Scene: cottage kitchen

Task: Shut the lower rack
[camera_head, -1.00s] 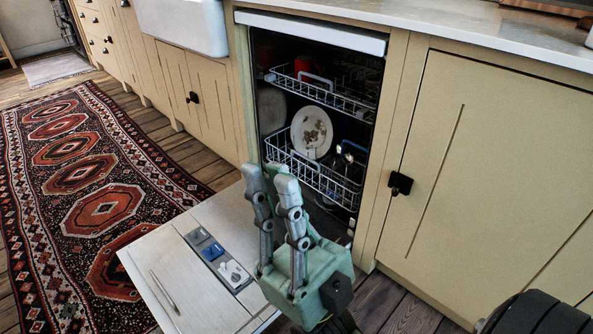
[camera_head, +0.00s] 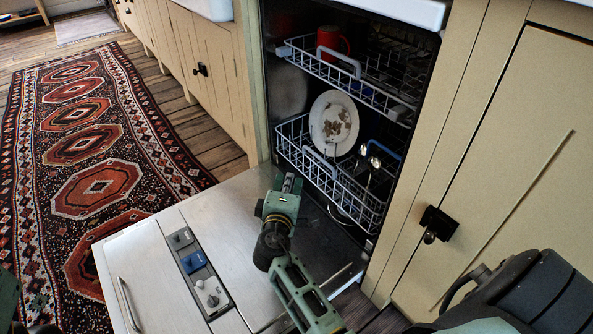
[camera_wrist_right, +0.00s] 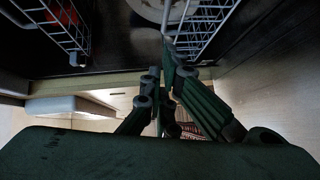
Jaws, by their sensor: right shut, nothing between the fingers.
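The lower rack (camera_head: 346,189) is a pale wire basket low in the open dishwasher. Its front, with a grey handle, stands at the opening above the lowered door (camera_head: 146,262). A stained white plate (camera_head: 334,123) stands in it, with other items to the right. My right gripper (camera_head: 289,183) is shut and empty, just in front of the rack's lower front, above the door. In the right wrist view the fingertips (camera_wrist_right: 172,55) are close to the rack's wires (camera_wrist_right: 205,25); I cannot tell if they touch. My left gripper is not visible.
The upper rack (camera_head: 350,78) holds a red mug (camera_head: 333,41) and sits inside. A cupboard (camera_head: 500,170) with a dark knob (camera_head: 438,224) borders the opening on the right. A patterned rug (camera_head: 98,187) lies on the floor at left.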

